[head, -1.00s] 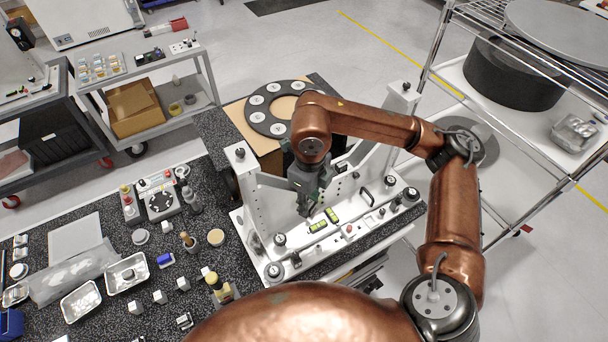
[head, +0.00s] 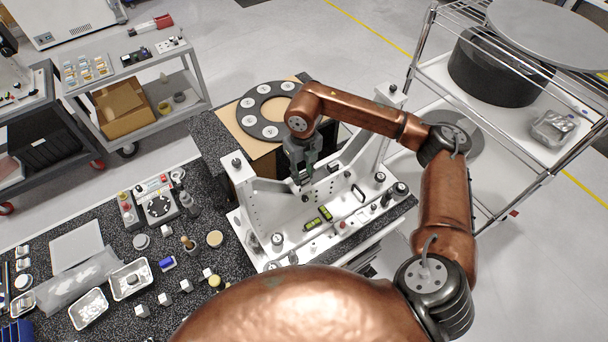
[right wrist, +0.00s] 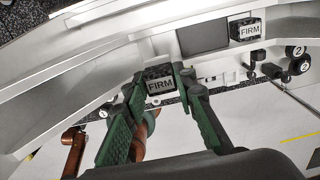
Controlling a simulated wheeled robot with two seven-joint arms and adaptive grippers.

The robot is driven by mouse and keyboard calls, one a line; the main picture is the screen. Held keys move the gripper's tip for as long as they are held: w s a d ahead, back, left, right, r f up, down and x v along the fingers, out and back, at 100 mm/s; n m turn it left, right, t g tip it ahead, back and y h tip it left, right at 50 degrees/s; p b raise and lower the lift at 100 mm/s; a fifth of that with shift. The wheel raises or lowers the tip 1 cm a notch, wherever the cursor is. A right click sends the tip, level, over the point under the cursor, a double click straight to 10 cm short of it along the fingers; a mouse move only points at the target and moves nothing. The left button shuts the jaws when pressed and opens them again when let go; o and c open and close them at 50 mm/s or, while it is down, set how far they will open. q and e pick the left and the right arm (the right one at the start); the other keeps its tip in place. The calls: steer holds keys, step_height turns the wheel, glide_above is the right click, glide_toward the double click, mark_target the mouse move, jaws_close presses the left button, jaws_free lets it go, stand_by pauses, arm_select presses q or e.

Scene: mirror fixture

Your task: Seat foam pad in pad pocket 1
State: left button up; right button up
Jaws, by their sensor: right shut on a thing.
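My right gripper (head: 303,178) is over the white fixture (head: 263,205) in the head view, between its two uprights. In the right wrist view the green fingers of this gripper (right wrist: 160,92) are shut on a dark foam pad (right wrist: 160,72) with a white label reading FIRM. A second dark pad labelled FIRM (right wrist: 248,30) sits on the fixture at the upper right. Beside it, to the left, is a dark grey square recess (right wrist: 203,37) with nothing seen in it. The held pad is apart from this recess in the picture. I cannot read any pocket number. My left gripper is not in view.
A dark ring with white discs (head: 268,108) lies behind the fixture. Trays (head: 131,279) and small blocks cover the dark bench at left. A wire rack (head: 412,92) stands at right.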

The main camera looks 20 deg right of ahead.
mark_target(304, 174)
steer(key=shift+w+d+f+p, duration=0.2)
steer(key=shift+w+d+f, duration=0.1)
steer(key=shift+w+f, duration=0.25)
steer(key=shift+w+d+f+p, duration=0.15)
steer(key=shift+w+d+f, duration=0.15)
steer(key=shift+f, duration=0.4)
steer(key=f+p, duration=0.2)
steer(key=f, duration=0.1)
steer(key=shift+w, duration=0.2)
steer(key=shift+f, duration=0.35)
steer(key=o, duration=1.1)
